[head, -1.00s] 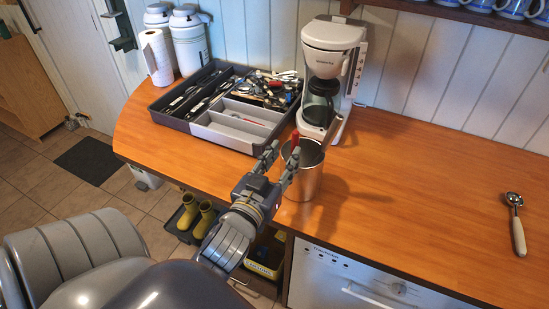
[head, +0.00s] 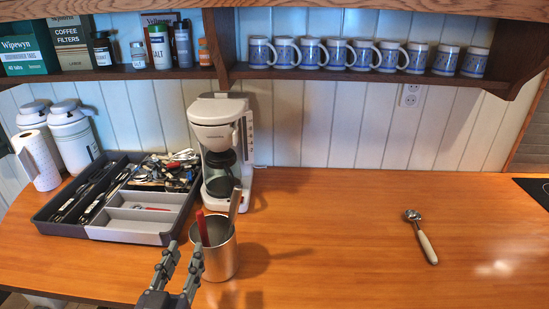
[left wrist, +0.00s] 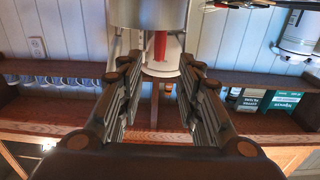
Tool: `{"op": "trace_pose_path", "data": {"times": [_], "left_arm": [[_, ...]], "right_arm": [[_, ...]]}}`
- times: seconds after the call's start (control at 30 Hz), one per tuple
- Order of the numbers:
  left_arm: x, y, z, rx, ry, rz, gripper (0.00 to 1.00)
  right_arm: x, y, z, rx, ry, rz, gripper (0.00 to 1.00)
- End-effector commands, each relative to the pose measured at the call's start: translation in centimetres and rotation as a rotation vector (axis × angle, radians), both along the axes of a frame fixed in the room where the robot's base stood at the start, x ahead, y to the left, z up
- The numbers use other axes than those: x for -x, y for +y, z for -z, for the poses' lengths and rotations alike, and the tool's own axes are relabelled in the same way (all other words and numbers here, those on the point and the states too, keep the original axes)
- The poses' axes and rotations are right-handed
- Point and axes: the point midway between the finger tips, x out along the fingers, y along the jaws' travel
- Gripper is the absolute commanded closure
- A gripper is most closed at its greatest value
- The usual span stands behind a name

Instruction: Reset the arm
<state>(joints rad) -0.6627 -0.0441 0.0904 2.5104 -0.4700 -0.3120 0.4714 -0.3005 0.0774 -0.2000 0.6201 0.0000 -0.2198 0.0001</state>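My left gripper (head: 182,256) is open and empty, its two fingers pointing up just left of the metal cup (head: 222,262). In the left wrist view the open fingers (left wrist: 152,65) show nothing between them up close. The cup stands upright on the counter and holds a red-handled utensil (head: 202,228) and a metal utensil (head: 234,205). In the left wrist view, which looks upside down, the cup (left wrist: 150,12) and red handle (left wrist: 160,46) lie beyond the fingertips. My right gripper is not in view.
A utensil tray (head: 130,238) sits at the left of the counter, with a coffee maker (head: 222,140) behind the cup. An ice cream scoop (head: 421,236) lies at right. Above is a shelf (head: 330,76) with several mugs. The counter's middle right is clear.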

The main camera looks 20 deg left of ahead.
Motion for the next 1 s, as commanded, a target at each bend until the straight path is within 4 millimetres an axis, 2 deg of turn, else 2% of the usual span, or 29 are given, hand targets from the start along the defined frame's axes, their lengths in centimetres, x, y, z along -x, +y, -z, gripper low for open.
{"op": "trace_pose_path", "data": {"times": [0.17,0.27,0.37,0.5,0.6,0.8,1.0], "left_arm": [[-0.1,0.0,1.4,0.014,0.058,-0.006,0.67],[0.0,-0.3,4.2,0.036,0.181,-0.013,0.67],[0.8,-1.1,8.3,0.059,0.36,-0.002,0.67],[3.0,-3.2,13.5,0.072,0.62,0.051,0.67],[5.1,-4.7,16.4,0.07,0.788,0.103,0.67],[9.5,-7.3,20.2,0.047,1.06,0.219,0.67],[14.0,-9.2,22.5,0.01,1.284,0.339,0.67]], "right_arm": [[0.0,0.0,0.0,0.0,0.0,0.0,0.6],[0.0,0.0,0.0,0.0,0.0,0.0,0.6],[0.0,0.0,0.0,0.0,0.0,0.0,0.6],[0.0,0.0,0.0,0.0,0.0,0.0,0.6],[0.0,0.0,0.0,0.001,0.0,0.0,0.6],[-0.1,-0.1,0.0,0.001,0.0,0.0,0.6],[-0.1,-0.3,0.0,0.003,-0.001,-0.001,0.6]]}}
